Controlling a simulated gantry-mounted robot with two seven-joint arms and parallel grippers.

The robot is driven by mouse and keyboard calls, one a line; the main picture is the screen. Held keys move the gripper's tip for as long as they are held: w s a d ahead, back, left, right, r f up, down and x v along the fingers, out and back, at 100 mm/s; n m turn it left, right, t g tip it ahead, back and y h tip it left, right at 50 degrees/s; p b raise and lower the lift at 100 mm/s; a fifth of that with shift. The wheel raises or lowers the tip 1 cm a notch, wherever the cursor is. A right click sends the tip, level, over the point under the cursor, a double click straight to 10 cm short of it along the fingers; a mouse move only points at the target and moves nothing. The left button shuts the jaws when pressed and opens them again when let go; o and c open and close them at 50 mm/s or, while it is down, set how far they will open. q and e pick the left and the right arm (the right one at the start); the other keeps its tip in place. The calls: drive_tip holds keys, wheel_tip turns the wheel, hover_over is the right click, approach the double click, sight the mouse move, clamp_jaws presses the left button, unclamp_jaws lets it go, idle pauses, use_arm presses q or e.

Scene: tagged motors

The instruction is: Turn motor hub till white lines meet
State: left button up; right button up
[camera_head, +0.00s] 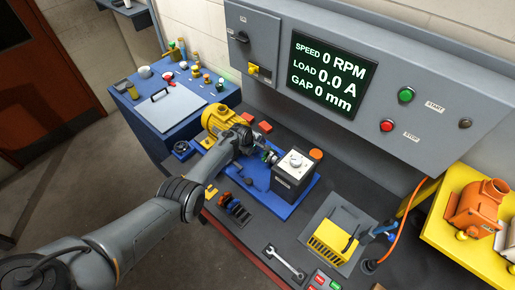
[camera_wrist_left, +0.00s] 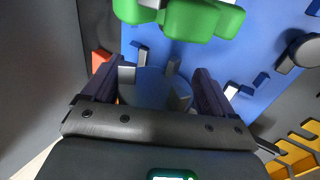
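The yellow motor (camera_head: 222,119) lies on a blue baseplate (camera_head: 287,209). A grey box unit with a white top (camera_head: 293,163) stands at the plate's right end. My left gripper (camera_head: 262,152) is down between them and hides most of the coupling. In the left wrist view, a round dark-blue hub with grey lugs (camera_wrist_left: 150,90) lies between the two fingers of my left gripper (camera_wrist_left: 158,75); I cannot tell whether they touch it. A green coupling part (camera_wrist_left: 190,18) is just beyond it. I cannot make out the white lines clearly. My right gripper is not in view.
A panel screen (camera_head: 331,73) reads 0 RPM, 0.0 A and GAP 0 mm. A yellow slotted block (camera_head: 328,242) and a wrench (camera_head: 284,262) lie at the front right. An orange motor (camera_head: 478,208) sits on a yellow stand. A blue side bench (camera_head: 150,133) holds small parts.

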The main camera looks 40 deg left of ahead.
use_arm(q)
drive_tip(key=shift+w+a+r, duration=0.1)
drive_tip(key=shift+r, duration=0.1)
drive_tip(key=shift+p+v, duration=0.8)
drive_tip(key=shift+v, duration=0.05)
drive_tip(key=shift+p+v, duration=1.3)
drive_tip(key=shift+v, duration=3.25)
